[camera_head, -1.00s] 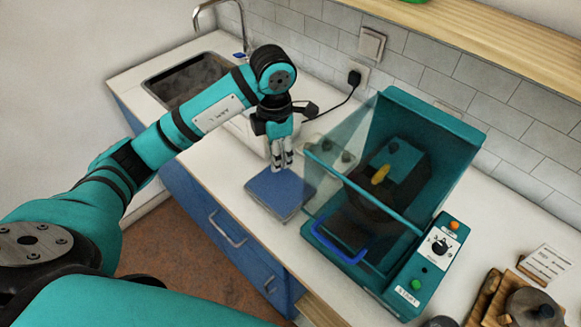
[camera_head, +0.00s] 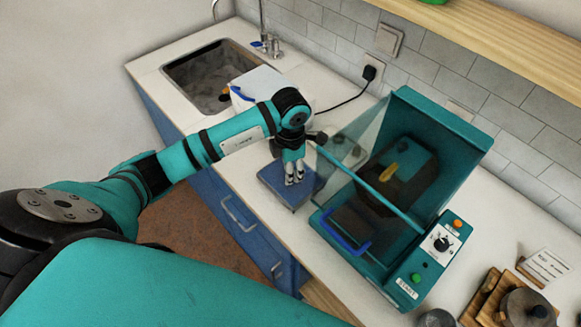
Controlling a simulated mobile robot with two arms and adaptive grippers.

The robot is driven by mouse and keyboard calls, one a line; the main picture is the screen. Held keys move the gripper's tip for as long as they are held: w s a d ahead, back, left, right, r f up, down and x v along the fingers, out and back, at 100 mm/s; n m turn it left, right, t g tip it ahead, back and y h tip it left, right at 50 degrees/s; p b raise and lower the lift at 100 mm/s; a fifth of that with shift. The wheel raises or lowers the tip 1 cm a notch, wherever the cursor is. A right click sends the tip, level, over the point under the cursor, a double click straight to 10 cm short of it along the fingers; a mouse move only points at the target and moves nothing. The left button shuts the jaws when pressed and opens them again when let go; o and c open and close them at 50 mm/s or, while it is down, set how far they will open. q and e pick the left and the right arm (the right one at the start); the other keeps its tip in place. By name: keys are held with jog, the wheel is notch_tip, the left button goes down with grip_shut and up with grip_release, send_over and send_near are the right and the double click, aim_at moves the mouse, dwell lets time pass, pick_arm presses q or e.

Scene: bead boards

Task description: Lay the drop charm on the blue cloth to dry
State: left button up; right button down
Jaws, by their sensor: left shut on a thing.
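The blue cloth (camera_head: 270,181) lies flat and folded on the white counter, left of the teal machine. My left gripper (camera_head: 294,182) points down over the cloth, its fingertips low at or just above it. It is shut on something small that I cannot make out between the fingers. I cannot pick out the drop charm by its look. My right gripper is not in view.
A teal machine (camera_head: 440,120) with a raised clear cover and blue handle stands close right of the cloth. A sink (camera_head: 205,72) and a white boxy thing (camera_head: 262,82) are behind my arm. Wooden boards (camera_head: 482,300) lie at the lower right. The counter's front edge is close to the cloth.

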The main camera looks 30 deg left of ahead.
pick_arm(q)
jog(key=shift+f, duration=0.1)
jog(key=o, duration=0.5)
jog(key=shift+f, duration=0.1)
jog(key=o, duration=0.4)
jog(key=shift+o, duration=0.2)
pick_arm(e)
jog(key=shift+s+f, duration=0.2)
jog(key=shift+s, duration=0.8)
